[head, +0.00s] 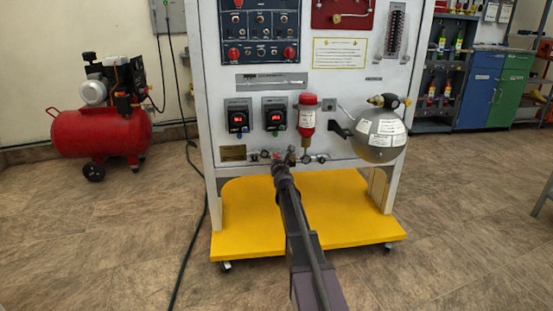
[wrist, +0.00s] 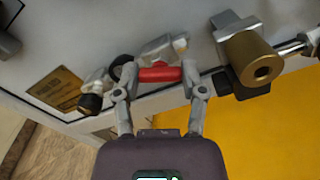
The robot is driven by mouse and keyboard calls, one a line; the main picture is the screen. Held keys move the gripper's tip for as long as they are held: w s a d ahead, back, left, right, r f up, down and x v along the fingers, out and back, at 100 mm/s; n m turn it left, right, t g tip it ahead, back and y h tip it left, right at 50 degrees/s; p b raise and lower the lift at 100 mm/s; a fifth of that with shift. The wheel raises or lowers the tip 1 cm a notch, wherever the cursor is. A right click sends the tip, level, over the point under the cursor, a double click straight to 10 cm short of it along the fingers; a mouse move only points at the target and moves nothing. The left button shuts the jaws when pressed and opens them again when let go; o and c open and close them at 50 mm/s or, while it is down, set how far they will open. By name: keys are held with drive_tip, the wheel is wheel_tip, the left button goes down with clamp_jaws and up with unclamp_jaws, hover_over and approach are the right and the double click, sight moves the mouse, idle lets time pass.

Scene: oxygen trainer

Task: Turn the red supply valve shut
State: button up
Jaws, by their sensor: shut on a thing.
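The red valve handle (wrist: 158,74) is a short red bar in the wrist view, lying across the picture between my fingertips. My gripper (wrist: 159,84) is shut on it, with one finger at each end of the bar. In the head view my gripper (head: 281,165) reaches the lower front of the white trainer panel (head: 225,90), at the row of small fittings. There the handle is too small and too covered by my arm to make out clearly. A grey metal valve body (wrist: 165,46) sits just behind the handle in the wrist view.
A brass cylinder fitting (wrist: 258,62) is close right of my gripper. A black-tipped fitting (wrist: 92,98) is close left. A red-topped cylinder (head: 307,116) and grey round tank (head: 380,136) hang above right. The yellow base (head: 245,220) lies below; a red compressor (head: 100,130) stands left.

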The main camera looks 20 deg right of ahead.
drive_tip(key=m, duration=0.6)
drive_tip(key=shift+w, duration=0.1)
drive_tip(key=m, duration=0.6)
drive_tip(key=shift+d+m, duration=0.1)
drive_tip(key=shift+m, duration=0.3)
drive_tip(key=o, duration=1.2)
drive_tip(key=shift+c, duration=0.2)
drive_tip(key=v, duration=1.2)
